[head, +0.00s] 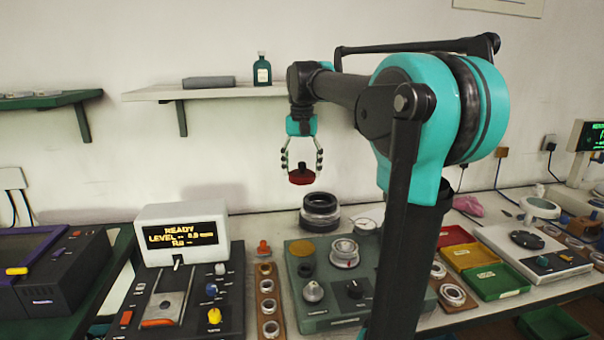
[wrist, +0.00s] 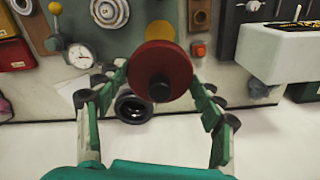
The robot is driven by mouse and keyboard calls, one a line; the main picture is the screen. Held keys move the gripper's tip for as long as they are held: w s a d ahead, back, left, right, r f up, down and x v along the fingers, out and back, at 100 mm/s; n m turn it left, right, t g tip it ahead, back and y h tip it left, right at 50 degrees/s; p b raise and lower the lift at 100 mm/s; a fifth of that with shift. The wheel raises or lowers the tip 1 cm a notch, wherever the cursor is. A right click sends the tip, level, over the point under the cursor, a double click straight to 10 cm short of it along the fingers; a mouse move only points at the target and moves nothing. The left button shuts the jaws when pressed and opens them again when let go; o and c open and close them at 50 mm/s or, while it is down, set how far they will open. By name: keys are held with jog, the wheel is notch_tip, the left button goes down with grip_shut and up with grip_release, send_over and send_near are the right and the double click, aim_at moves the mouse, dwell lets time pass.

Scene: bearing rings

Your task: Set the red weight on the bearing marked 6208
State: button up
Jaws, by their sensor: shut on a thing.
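The red weight (head: 301,177) is a round red disc with a dark knob on top. My gripper (head: 302,164) is shut on it and holds it in the air above the bench, near the wall. In the wrist view the weight (wrist: 160,72) sits between the green fingers. A dark thick ring (head: 320,211), perhaps a bearing, stands on the bench below and slightly right of the weight in the head view. It also shows in the wrist view (wrist: 133,108), partly covered by the weight. No marking 6208 is readable on any ring.
A wooden strip (head: 267,290) holds several small rings. A green-grey fixture (head: 330,316) carries a ring and knobs. A dial gauge (head: 366,224) lies beside the dark ring. A box with a lit display (head: 182,234) stands left. Red, yellow and green bins (head: 498,282) are right.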

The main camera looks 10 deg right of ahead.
jog(key=shift+r, duration=1.25)
